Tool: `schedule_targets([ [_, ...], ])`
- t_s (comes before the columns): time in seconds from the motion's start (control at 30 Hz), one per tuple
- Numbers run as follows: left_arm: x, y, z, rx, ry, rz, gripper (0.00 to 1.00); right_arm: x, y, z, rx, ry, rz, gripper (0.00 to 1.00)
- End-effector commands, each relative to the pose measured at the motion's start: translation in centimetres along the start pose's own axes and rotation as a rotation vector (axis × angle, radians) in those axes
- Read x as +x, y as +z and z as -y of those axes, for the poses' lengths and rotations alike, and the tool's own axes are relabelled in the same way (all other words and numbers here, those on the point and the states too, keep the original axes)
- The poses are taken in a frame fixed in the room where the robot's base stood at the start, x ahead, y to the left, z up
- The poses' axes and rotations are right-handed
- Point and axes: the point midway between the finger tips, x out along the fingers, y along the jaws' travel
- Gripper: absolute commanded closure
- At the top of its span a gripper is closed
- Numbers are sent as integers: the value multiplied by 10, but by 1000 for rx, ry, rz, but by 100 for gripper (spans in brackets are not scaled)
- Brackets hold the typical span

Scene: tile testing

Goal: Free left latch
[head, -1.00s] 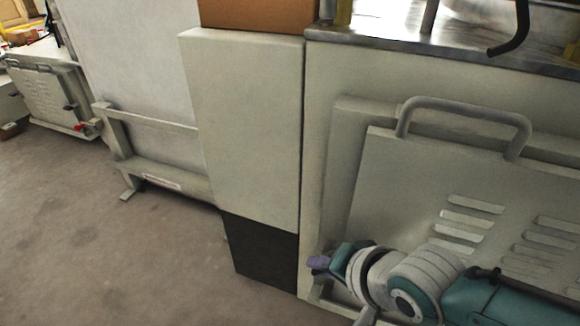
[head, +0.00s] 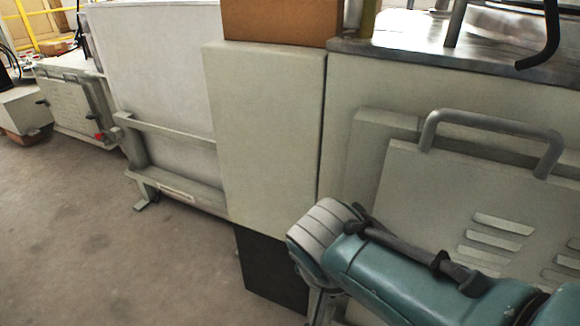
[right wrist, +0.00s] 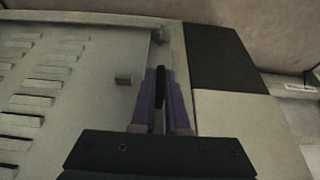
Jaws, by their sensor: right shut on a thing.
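The louvred panel (head: 405,215) with a grey bar handle (head: 490,125) is on the front of the pale machine at the right of the head view. The panel (right wrist: 85,75) also shows on the left of the right wrist view. There my right gripper (right wrist: 162,88), with purple fingers, is closed around a small dark latch (right wrist: 159,82) at the panel's edge. My left gripper is not in view.
A pale column (head: 268,140) with a black base (head: 272,272) stands left of the panel. A metal worktop (head: 390,55) lies above. Another louvred cabinet (head: 75,100) stands far left. The floor (head: 90,240) at left is clear.

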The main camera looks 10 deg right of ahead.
Motion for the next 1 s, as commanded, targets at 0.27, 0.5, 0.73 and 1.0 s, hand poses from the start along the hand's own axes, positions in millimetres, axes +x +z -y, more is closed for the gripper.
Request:
schedule_targets([
  [0.27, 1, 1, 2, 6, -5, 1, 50, 1, 0, -1, -5, 10, 0, 100],
  [0.5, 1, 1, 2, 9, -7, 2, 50, 1, 1, -2, -5, 11, 1, 79],
  [0.73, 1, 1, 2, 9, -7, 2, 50, 1, 0, -1, -4, 9, 1, 57],
  [1.0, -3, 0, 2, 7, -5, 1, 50, -4, 0, -1, -4, 8, 1, 57],
])
